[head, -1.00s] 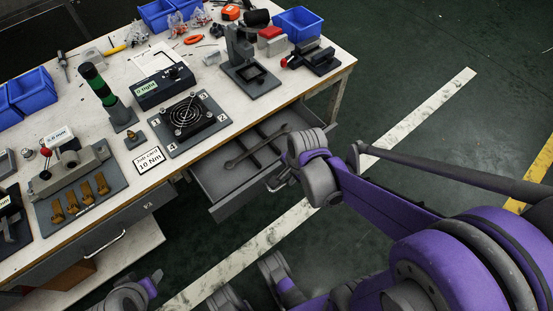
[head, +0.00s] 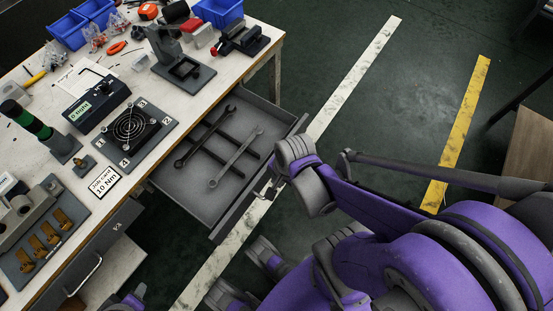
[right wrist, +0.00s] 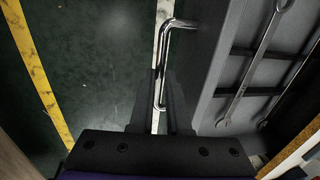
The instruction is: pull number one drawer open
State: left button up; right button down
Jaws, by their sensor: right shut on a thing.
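The open drawer (head: 195,198) slides out from under the bench top, with its grey interior in sight. Wrenches (head: 235,158) lie in it across dark dividers; one also shows in the right wrist view (right wrist: 251,62). Its bright metal bar handle (right wrist: 166,45) is on the drawer front. My right gripper (head: 268,190) is at this front, shut on the handle; its dark fingers (right wrist: 163,85) lie on either side of the bar in the right wrist view. No number is readable on this drawer's front. I do not make out my left gripper.
Another drawer (head: 88,258) with a bar handle and a small label is closed at the left. The bench top (head: 215,92) carries a fan fixture (head: 132,128), a torque card (head: 103,184), a vise (head: 240,37) and blue bins (head: 218,12).

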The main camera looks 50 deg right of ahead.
jog(key=c, duration=0.9)
grip_release()
jog(key=r+p, duration=0.2)
jog(key=r, duration=0.1)
jog(key=s+r+p, duration=0.1)
jog(key=r+p, duration=0.1)
jog(key=r, duration=0.2)
jog(key=s+r+p, duration=0.1)
jog(key=r, duration=0.2)
jog(key=shift+d+r+p, duration=0.1)
jog(key=shift+r+p, duration=0.25)
jog(key=shift+p, duration=0.05)
jog(key=w+a+r+n+t+p, duration=0.1)
jog(key=w+a+r+n, duration=0.2)
jog(key=n, duration=0.2)
jog(key=w+a+r+n+t+p, duration=0.1)
jog(key=w+a+r+n+p, duration=0.1)
jog(key=n, duration=0.4)
jog(key=w+a+r+n+t+p, duration=0.1)
jog(key=w+a+r+n+p, duration=0.1)
jog(key=w+a+r+n, duration=0.1)
jog(key=shift+w+a+r+n, duration=0.2)
jog(key=shift+a+r+n, duration=0.05)
jog(key=shift+r+n, duration=0.45)
jog(key=shift+w+a+r+n, duration=0.15)
jog(key=shift+a+r+n, duration=0.1)
jog(key=shift+r+n, duration=0.45)
